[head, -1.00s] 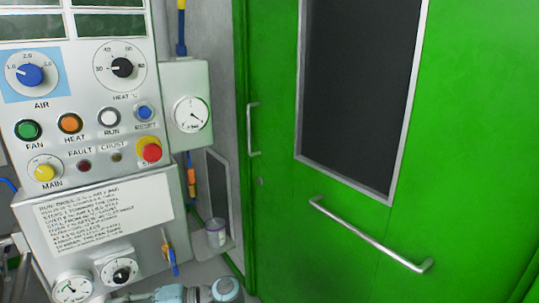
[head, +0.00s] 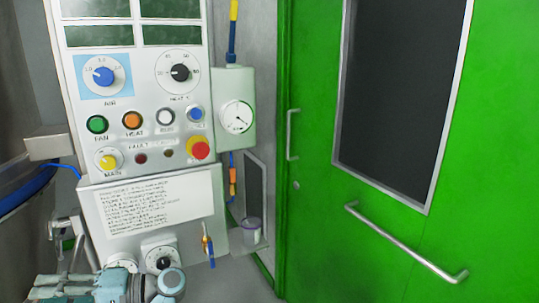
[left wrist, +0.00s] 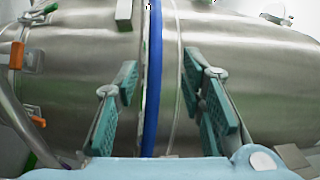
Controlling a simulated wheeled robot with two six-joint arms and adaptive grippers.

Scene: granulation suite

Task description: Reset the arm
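My left arm (head: 115,286) shows at the bottom left of the head view, low in front of the control panel (head: 205,60). In the left wrist view my left gripper (left wrist: 160,90) is open, its two teal-padded fingers apart with nothing between them. Behind the fingers lies a large steel vessel (left wrist: 75,60) with a blue band (left wrist: 154,75) around it. I cannot tell the distance from the fingertips to the vessel. My right gripper is in neither view.
The panel carries knobs, coloured buttons and a red stop button (head: 198,148). A gauge box (head: 236,90) is beside it. A green door (head: 320,235) with a long handle (head: 405,243) fills the right. A small tub (head: 251,230) stands by the wall.

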